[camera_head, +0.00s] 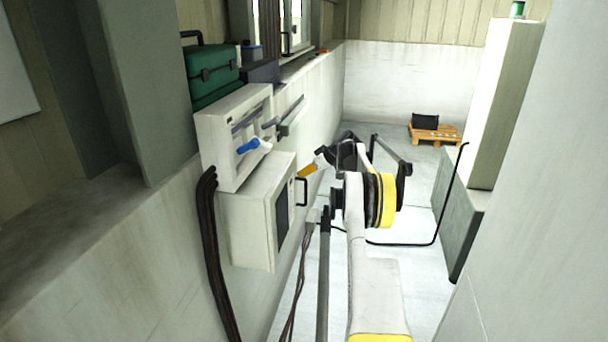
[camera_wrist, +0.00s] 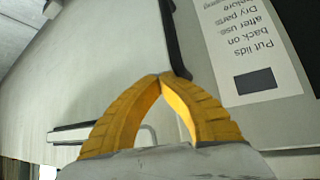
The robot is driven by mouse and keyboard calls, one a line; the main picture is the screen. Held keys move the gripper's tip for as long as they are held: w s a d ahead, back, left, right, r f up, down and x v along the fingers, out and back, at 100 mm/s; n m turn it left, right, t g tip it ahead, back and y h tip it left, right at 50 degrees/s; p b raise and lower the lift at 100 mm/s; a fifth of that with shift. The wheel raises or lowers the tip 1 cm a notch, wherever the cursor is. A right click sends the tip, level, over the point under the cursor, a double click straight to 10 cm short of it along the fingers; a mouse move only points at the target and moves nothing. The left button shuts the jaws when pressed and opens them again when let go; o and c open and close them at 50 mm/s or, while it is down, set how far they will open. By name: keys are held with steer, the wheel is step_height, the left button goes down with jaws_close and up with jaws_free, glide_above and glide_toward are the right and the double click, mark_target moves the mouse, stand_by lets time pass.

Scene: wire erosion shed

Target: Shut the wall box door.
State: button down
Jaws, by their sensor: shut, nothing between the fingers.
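The wall box (camera_head: 245,225) is a pale box low on the left wall. Its door (camera_head: 272,215) has a dark window, a small label and a black bar handle (camera_head: 302,190). I see no clear gap along its edge, so I cannot tell whether it is fully shut. My gripper (camera_head: 308,170) is beside the handle's upper end in the head view. In the wrist view its yellow fingers (camera_wrist: 162,78) meet at the tips, empty, near the end of the black handle (camera_wrist: 174,38). I cannot tell whether they touch it. The printed label (camera_wrist: 248,50) is at right.
A pale unit with a blue lever (camera_head: 253,146) is above the wall box, with a green case (camera_head: 212,74) behind it. Dark cables (camera_head: 208,240) hang at left. A pallet (camera_head: 436,133) stands far back. Free floor lies beyond my arm; a grey block (camera_head: 458,220) is at right.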

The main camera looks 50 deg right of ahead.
steer(key=v, duration=1.2)
